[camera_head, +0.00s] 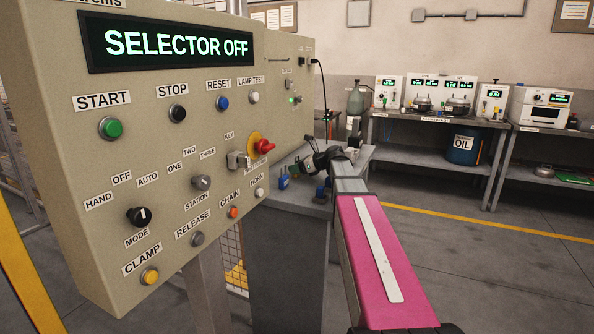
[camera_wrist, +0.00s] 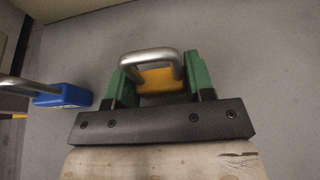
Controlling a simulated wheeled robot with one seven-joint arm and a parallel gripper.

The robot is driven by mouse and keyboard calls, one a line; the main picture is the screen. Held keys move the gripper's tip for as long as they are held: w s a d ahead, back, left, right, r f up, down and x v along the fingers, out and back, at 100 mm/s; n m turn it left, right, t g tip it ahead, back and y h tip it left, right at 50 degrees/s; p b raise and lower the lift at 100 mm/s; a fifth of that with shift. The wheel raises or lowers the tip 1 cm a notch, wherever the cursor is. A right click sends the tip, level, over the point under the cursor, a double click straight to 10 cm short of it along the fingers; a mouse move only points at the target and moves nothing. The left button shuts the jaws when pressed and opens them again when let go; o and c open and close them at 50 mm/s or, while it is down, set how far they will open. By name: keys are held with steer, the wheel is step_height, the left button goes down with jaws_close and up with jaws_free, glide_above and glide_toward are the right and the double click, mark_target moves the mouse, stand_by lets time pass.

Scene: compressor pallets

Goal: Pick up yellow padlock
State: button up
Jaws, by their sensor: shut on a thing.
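The yellow padlock (camera_wrist: 160,80) sits between the green fingers of my gripper (camera_wrist: 162,86) in the wrist view. Its bent metal shackle stands out beyond the fingers, across the yellow body. The fingers touch the body on both sides, and my gripper is shut on it. In the head view my gripper (camera_head: 308,166) is over the small grey table beside the control panel. The yellow padlock cannot be made out there. How high it is above the table is unclear.
A blue padlock (camera_wrist: 62,96) lies left of my gripper; it also shows in the head view (camera_head: 283,182). Another blue item (camera_head: 321,191) is under my arm. The control panel (camera_head: 190,140) reads SELECTOR OFF and stands close on the left. Benches with equipment (camera_head: 435,153) are at the back.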

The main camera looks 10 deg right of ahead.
steer(key=shift+r, duration=0.85)
step_height(320, 180, up, 2)
steer(key=shift+r, duration=0.15)
steer(key=s+a+r, duration=0.5)
steer(key=a+r, duration=0.2)
steer(key=a, duration=0.3)
steer(key=shift+s+a, duration=0.15)
